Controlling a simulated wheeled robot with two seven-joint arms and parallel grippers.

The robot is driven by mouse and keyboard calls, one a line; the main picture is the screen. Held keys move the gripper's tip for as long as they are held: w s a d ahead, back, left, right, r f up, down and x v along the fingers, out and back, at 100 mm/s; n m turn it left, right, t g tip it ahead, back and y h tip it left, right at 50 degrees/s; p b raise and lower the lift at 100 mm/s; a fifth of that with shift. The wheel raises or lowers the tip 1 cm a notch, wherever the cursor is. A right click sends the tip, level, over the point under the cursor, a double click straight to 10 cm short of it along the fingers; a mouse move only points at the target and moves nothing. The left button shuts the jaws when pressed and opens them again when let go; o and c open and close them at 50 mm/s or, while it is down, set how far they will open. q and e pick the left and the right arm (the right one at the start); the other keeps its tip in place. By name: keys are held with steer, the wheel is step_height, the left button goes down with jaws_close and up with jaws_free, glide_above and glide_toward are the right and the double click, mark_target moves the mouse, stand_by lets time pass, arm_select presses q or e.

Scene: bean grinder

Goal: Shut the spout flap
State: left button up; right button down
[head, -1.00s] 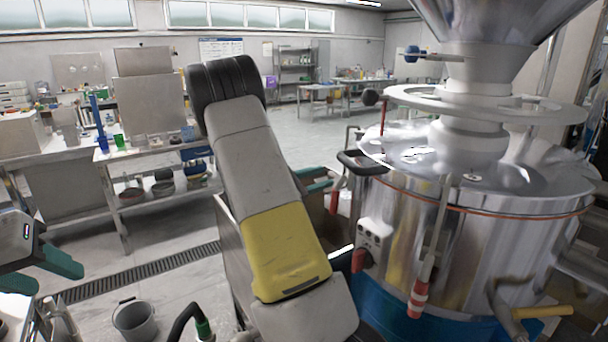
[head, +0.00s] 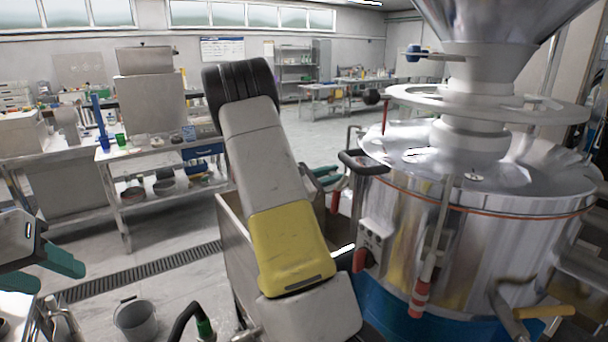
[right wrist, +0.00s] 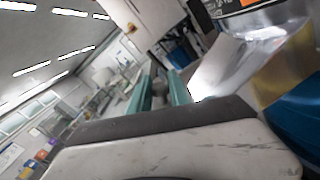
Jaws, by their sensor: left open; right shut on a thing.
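The bean grinder is a shiny steel drum (head: 450,240) at the right of the head view. My right arm reaches toward its left side and hides much of the spout area. A bright sloping steel piece beside the drum in the right wrist view (right wrist: 215,68) may be the spout or its flap; I cannot tell which. My right gripper (head: 325,178) shows teal fingers behind my arm. In the right wrist view its fingers (right wrist: 160,92) are shut on a small grey rounded thing (right wrist: 158,88), perhaps a handle. My left gripper (head: 50,272) is open and empty at the left edge.
A steel-walled bin (head: 233,235) stands below my right arm, left of the drum. A grey bucket (head: 136,320) is on the floor at the lower left. Workbenches (head: 160,200) stand behind.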

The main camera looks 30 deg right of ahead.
steer(key=n, duration=0.2)
steer(key=w+f+n, duration=0.1)
steer(key=n, duration=0.2)
steer(key=shift+w+a+f+n, duration=0.1)
steer(key=shift+w+f+n, duration=0.1)
steer(key=shift+w+n, duration=0.15)
steer(key=n, duration=0.1)
steer(key=f+n, duration=0.1)
steer(key=n, duration=0.1)
steer(key=shift+w+f+n, duration=0.1)
steer(key=shift+w+n, duration=0.15)
steer(key=shift+w, duration=0.1)
step_height(320, 180, down, 4)
steer(key=n, duration=0.9)
steer(key=shift+s+r, duration=0.1)
steer(key=shift+r, duration=0.1)
steer(key=shift+s+f+n, duration=0.25)
steer(key=shift+f+n, duration=0.1)
steer(key=shift+n, duration=0.8)
steer(key=shift+s+f+n, duration=0.25)
steer(key=shift+f+n, duration=0.1)
steer(key=shift+n, duration=0.8)
